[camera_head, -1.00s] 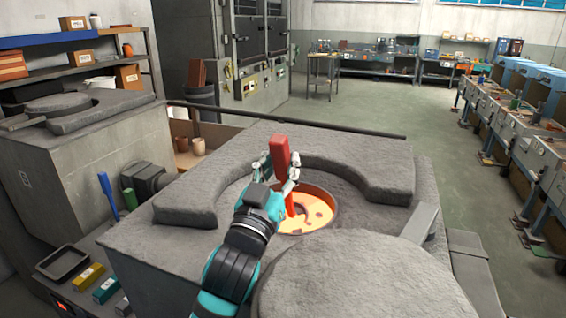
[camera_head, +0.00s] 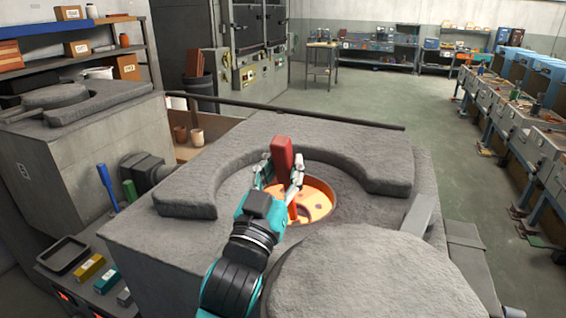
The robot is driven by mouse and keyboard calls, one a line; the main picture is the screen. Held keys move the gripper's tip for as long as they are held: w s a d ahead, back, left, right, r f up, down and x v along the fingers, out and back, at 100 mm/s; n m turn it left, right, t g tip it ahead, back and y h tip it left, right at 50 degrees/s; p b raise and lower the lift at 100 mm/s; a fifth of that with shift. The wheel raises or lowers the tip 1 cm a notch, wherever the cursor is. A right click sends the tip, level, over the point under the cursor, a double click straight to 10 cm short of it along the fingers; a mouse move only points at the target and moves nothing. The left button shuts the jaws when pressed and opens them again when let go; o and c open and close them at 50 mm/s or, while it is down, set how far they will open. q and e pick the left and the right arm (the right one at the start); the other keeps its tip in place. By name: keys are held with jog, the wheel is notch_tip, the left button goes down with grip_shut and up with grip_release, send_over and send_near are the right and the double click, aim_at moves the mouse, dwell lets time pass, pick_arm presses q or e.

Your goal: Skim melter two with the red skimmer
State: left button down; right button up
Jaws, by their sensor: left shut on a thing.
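The red skimmer (camera_head: 283,160) stands near upright in my left gripper (camera_head: 282,180), which is shut on its red handle. Its lower end reaches into the melter's round opening, and the tip is hidden by my gripper and arm. The melter (camera_head: 330,150) is a grey block with a raised curved rim. Glowing orange melt (camera_head: 312,208) with darker patches shows in the opening. A round grey lid (camera_head: 365,275) lies to the front right of it. My right gripper is not in view.
A second grey melter (camera_head: 60,150) stands at the left. A blue handle (camera_head: 106,184) and a green handle (camera_head: 130,190) stand between the two. A black tray (camera_head: 63,256) and coloured blocks lie at the lower left. A dark rail (camera_head: 290,110) runs behind.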

pick_arm(q)
jog(key=shift+r, duration=0.1)
jog(key=shift+w+d, duration=0.15)
jog(key=shift+w, duration=0.25)
jog(key=w, duration=0.1)
jog(key=w+d, duration=0.1)
jog(key=w, duration=0.3)
jog(key=shift+d+r, duration=0.1)
jog(key=shift+d, duration=0.25)
jog(key=shift+a, duration=0.1)
jog(key=shift+w+a+f+p, duration=0.1)
jog(key=shift+w+a+p, duration=0.15)
jog(key=shift+a, duration=0.4)
jog(key=shift+w+a+f+p, duration=0.1)
jog(key=shift+w+a+p, duration=0.15)
jog(key=shift+a, duration=0.4)
jog(key=shift+w+a+p, duration=0.15)
jog(key=shift+w+a, duration=0.15)
jog(key=shift+a, duration=0.35)
jog(key=shift+s, duration=0.1)
